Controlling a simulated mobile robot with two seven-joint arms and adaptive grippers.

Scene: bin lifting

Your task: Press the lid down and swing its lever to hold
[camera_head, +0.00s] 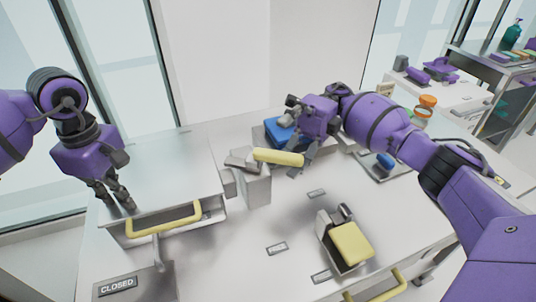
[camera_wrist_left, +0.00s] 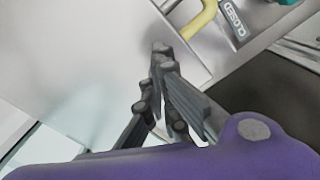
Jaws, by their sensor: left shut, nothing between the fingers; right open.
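A flat grey metal lid (camera_head: 170,165) spans the left of the bench, with a yellow handle (camera_head: 165,222) at its front edge. My left gripper (camera_head: 122,207) is shut and empty, its fingers pointing down at the lid's left front part; in the left wrist view its fingertips (camera_wrist_left: 160,50) are over the metal surface. I cannot tell whether they touch. A lever with a yellow grip (camera_head: 278,157) sits on a grey block right of the lid. My right gripper (camera_head: 298,160) is open beside the grip's right end; whether the grip lies between its fingers is unclear.
A "CLOSED" plate (camera_head: 117,286) lies at the front left. Behind the right gripper is a blue object (camera_head: 279,130). A yellow-topped block (camera_head: 352,243) stands at the right front, and a small tray (camera_head: 384,170) at the right. The bench between them is mostly clear.

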